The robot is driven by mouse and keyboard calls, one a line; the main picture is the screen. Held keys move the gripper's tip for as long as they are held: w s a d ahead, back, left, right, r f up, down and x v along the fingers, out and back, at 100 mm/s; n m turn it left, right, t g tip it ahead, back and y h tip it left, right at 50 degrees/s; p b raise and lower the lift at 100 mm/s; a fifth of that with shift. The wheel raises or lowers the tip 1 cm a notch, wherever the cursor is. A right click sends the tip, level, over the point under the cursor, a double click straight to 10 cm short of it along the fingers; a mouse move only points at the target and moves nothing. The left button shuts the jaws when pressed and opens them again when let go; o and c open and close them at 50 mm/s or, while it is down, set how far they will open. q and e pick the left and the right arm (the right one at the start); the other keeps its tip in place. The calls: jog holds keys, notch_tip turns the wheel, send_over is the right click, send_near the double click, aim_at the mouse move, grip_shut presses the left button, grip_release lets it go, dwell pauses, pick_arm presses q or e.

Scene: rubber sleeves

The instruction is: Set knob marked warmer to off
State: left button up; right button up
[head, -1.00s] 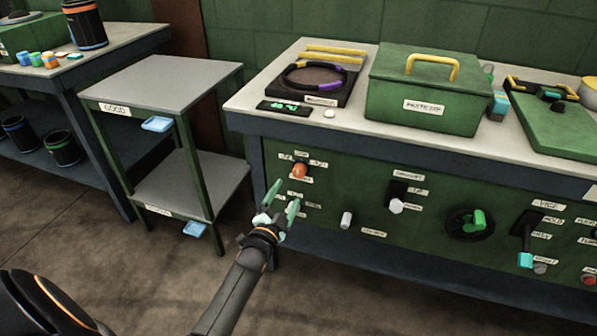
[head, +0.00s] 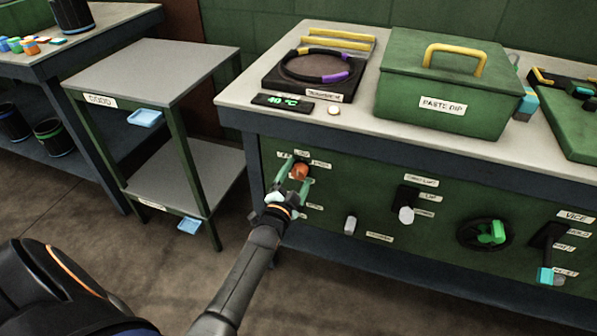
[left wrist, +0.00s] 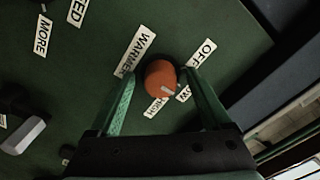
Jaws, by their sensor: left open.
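The warmer knob (head: 299,171) is a round orange knob on the green front panel, among small white labels. It also shows in the left wrist view (left wrist: 160,76), with the WARMER label (left wrist: 135,51) to its left and the OFF label (left wrist: 202,53) to its upper right. The LOW label is partly hidden and the HIGH label (left wrist: 157,107) is below. The knob's pale mark faces the LOW and HIGH side; I cannot tell which exactly. My left gripper (head: 296,175) is open, its green fingers on either side of the knob; contact is unclear. My right gripper is out of view.
A grey knob (head: 349,226), a white-tipped lever (head: 406,214) and a green-handled wheel (head: 484,234) are to the right. A small shelf stand (head: 150,70) is at left.

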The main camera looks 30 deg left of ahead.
pick_arm(q)
grip_shut()
dwell(0.8)
